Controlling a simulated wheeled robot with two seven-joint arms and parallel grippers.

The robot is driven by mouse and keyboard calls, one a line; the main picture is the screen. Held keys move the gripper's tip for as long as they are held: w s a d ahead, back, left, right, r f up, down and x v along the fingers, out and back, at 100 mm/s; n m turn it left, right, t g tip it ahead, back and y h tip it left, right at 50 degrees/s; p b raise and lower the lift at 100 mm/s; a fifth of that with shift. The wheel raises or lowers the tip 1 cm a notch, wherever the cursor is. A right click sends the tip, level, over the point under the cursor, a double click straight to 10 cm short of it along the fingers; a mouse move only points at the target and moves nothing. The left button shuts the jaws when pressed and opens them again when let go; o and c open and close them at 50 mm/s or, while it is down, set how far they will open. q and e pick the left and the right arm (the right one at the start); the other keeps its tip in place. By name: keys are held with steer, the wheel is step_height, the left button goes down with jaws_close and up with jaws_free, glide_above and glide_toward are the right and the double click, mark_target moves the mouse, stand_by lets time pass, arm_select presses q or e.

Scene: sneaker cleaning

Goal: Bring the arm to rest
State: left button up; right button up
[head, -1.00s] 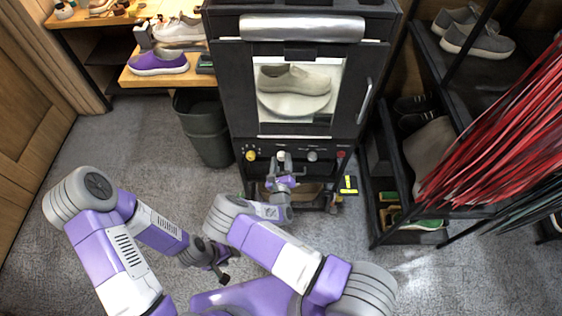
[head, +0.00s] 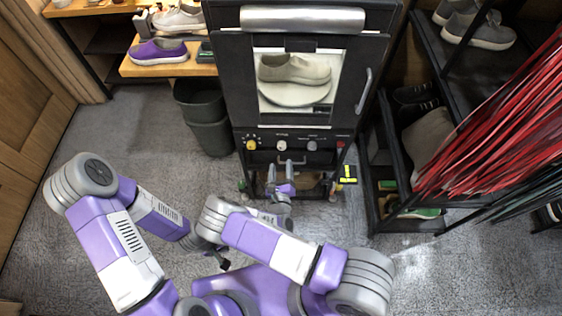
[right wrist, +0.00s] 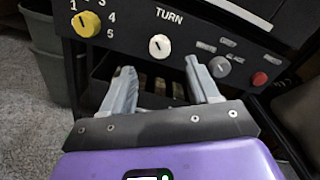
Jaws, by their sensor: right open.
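My right gripper (head: 280,168) is open and empty, in front of the lower part of the black cabinet (head: 224,70), below its knob panel. In the right wrist view its two grey fingers (right wrist: 160,75) stand apart with nothing between them, just below the white TURN knob (right wrist: 159,46). My left gripper (head: 221,262) hangs low over the floor beside my right forearm. It is small and partly hidden, so its jaws cannot be made out.
A beige shoe (head: 294,69) sits on a round plate (head: 296,94) behind the cabinet's window. A grey bin (head: 213,136) stands left of the cabinet. A shoe rack (head: 391,165) with red laces (head: 500,125) stands at right. The floor at left is clear.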

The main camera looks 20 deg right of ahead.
stand_by(0.5)
steer(key=s+d+f+m+g+h, duration=0.4)
steer(key=s+d+m+g+h, duration=0.4)
steer(key=s+d+m+g, duration=0.5)
steer(key=s+f+m+g+y, duration=0.2)
steer(key=s+m+g+y, duration=0.2)
steer(key=s+m+g, duration=0.55)
steer(key=s+a+m+y, duration=0.4)
steer(key=s+a+y, duration=0.2)
steer(key=a+y, duration=0.15)
steer(key=w+a+r+m+t+y, duration=0.2)
steer(key=w+a+m+t+y, duration=0.3)
steer(key=m, duration=1)
steer(key=w+a, duration=0.3)
steer(key=a, duration=0.1)
steer(key=shift+r+t+y, duration=0.35)
